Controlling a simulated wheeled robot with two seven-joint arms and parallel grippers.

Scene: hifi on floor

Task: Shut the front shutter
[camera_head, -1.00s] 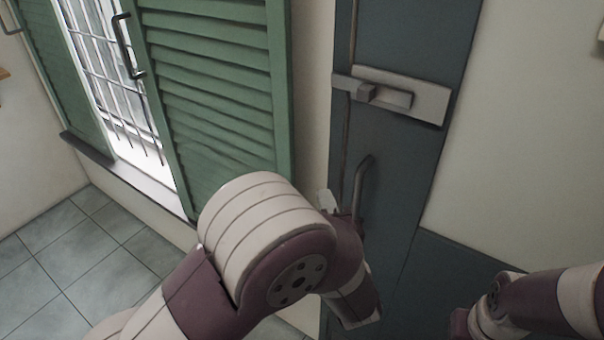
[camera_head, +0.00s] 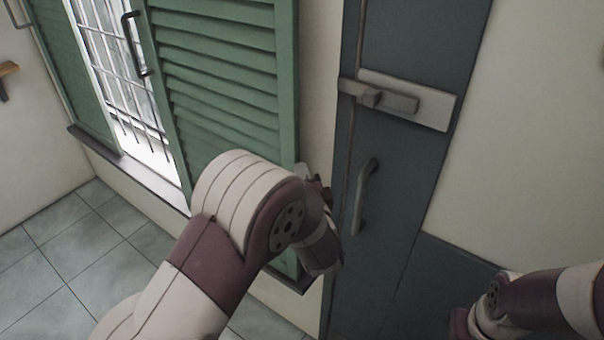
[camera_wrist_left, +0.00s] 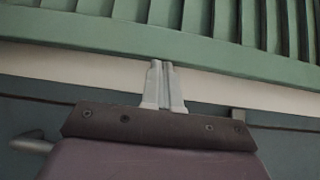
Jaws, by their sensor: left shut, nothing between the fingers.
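The front shutter (camera_head: 220,70) is a green louvred panel with a dark bar handle (camera_head: 135,45) near its left edge. A second green shutter panel (camera_head: 70,75) is at the left, with the bright barred window (camera_head: 118,75) showing between the two. My left gripper (camera_head: 304,172) is at the right edge of the front shutter, partly hidden behind my own wrist. In the left wrist view its fingers (camera_wrist_left: 162,68) are together and empty, pointing at the shutter's green frame (camera_wrist_left: 150,42). Touching or apart, I cannot tell. My right gripper is not visible; only part of my right arm shows.
A dark blue-grey door (camera_head: 400,180) with a latch plate (camera_head: 405,100) and a bar handle (camera_head: 365,195) stands right of the shutter. A wooden ledge (camera_head: 8,70) is at the far left. Tiled floor (camera_head: 75,235) is clear at lower left.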

